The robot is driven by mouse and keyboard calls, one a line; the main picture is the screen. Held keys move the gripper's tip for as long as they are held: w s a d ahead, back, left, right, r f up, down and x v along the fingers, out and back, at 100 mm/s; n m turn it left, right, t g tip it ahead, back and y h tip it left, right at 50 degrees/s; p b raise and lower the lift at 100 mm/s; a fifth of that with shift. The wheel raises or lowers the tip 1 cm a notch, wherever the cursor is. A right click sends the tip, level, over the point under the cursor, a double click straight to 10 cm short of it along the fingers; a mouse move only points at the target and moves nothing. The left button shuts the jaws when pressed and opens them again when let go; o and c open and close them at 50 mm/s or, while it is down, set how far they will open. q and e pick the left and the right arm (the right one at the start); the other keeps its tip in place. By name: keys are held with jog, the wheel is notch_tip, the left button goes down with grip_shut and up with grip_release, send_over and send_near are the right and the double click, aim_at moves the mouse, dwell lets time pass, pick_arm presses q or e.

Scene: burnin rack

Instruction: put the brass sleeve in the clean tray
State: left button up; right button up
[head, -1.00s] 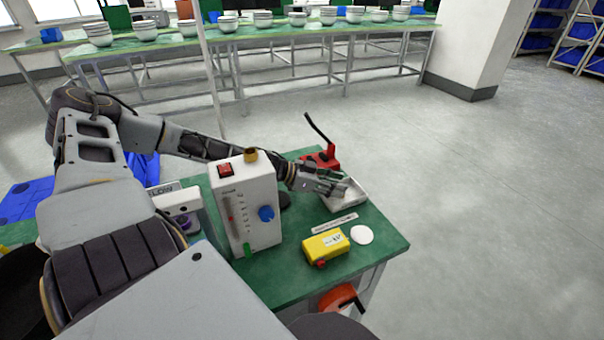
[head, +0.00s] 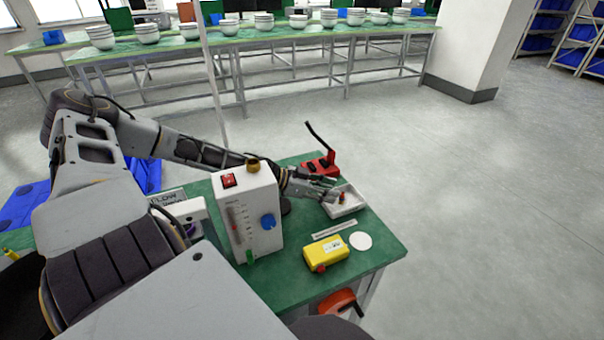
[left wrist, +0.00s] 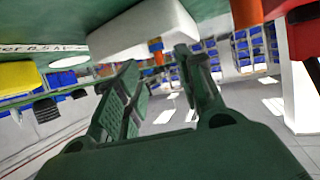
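The clean tray, a shallow white tray (head: 350,209), stands at the right side of the green table; it also shows in the left wrist view (left wrist: 145,28). A small copper-brown piece, which looks like the brass sleeve (head: 341,198), is inside it, near its left side. An orange-brown bit shows at the tray's edge in the left wrist view (left wrist: 155,45). My left gripper (head: 327,189) is at the tray's left side, close to the sleeve. Its fingers (left wrist: 158,90) are apart with nothing held between them. My right gripper is not in view.
A white instrument box (head: 246,215) with a brass-coloured top fitting (head: 252,165) stands left of the tray. A red tool with a black lever (head: 320,164) is behind the tray. A yellow box (head: 326,252) and a white disc (head: 361,241) lie in front.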

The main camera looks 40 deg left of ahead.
pick_arm(q)
jog(key=shift+p+v, duration=0.85)
jog(key=shift+v, duration=0.6)
jog(key=shift+s+a+r, duration=0.2)
jog(key=shift+s, duration=0.05)
jog(key=shift+s+a+r+p, duration=0.3)
jog(key=shift+s+a+p, duration=0.05)
jog(key=shift+s+a, duration=0.15)
jog(key=shift+v, duration=1.15)
jog(key=shift+s+a+r+p, duration=0.25)
jog(key=shift+s+a+p, duration=0.1)
jog(key=shift+s, duration=0.15)
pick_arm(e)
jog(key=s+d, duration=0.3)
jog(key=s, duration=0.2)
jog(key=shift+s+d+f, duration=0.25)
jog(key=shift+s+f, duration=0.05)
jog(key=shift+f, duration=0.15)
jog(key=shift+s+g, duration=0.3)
pick_arm(q)
jog(key=shift+s, duration=0.1)
